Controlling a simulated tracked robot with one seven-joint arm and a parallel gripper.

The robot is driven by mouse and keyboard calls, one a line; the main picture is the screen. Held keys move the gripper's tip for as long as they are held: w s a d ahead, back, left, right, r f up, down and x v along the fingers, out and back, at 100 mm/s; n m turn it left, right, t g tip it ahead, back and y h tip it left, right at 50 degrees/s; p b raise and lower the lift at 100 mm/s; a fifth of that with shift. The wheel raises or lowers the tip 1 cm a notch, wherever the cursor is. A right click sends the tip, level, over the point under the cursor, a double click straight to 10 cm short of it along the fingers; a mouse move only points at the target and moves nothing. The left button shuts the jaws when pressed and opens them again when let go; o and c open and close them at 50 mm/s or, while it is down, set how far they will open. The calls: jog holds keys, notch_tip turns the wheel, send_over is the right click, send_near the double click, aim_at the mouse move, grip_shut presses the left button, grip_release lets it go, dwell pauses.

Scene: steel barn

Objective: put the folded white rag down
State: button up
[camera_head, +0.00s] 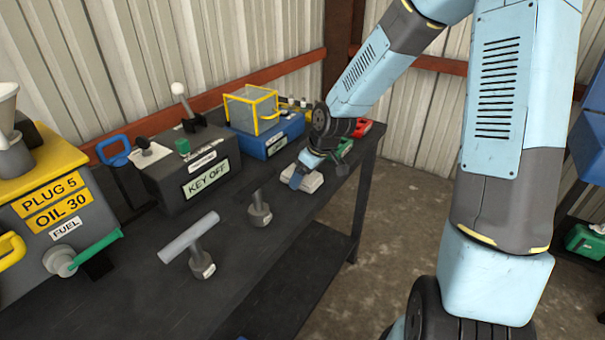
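The folded white rag (311,184) is a small pale block at the far end of the dark bench. It is at or just above the bench top; I cannot tell whether it bears on it. My gripper (302,176) points down at the rag, with a light blue finger against its left part. The other finger is hidden, so I cannot see whether the gripper grips the rag or is open around it.
The dark bench (228,240) holds a T-handled tool (190,240), a short round post (260,209), a "KEY OFF" box (195,165), a blue box with a yellow-framed clear cover (270,135), and a "PLUG 5 / OIL 30" box (50,210). Bare bench lies between post and rag.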

jog(key=shift+s+f, duration=0.45)
jog(key=shift+s, duration=0.05)
jog(key=shift+w+a+r, duration=0.1)
jog(key=shift+w+r, duration=0.1)
jog(key=shift+r, duration=0.2)
jog(key=v, duration=0.4)
jog(key=shift+w+r, duration=0.1)
jog(key=shift+w, duration=0.1)
jog(key=v, duration=0.8)
jog(key=shift+w+r, duration=0.1)
jog(key=s+d+r+m+t+h, duration=0.1)
jog(key=s+d+r+m, duration=0.4)
jog(key=s, duration=0.6)
jog(key=s+d+r+m+t+h, duration=0.1)
jog(key=s+d+r+m+h, duration=0.1)
jog(key=s+d+r+m, duration=0.3)
jog(key=s+d+r, duration=0.3)
jog(key=s+r, duration=0.2)
jog(key=s, duration=0.1)
jog(key=shift+s+d+t+h, duration=0.15)
jog(key=shift+d+t+h, duration=0.15)
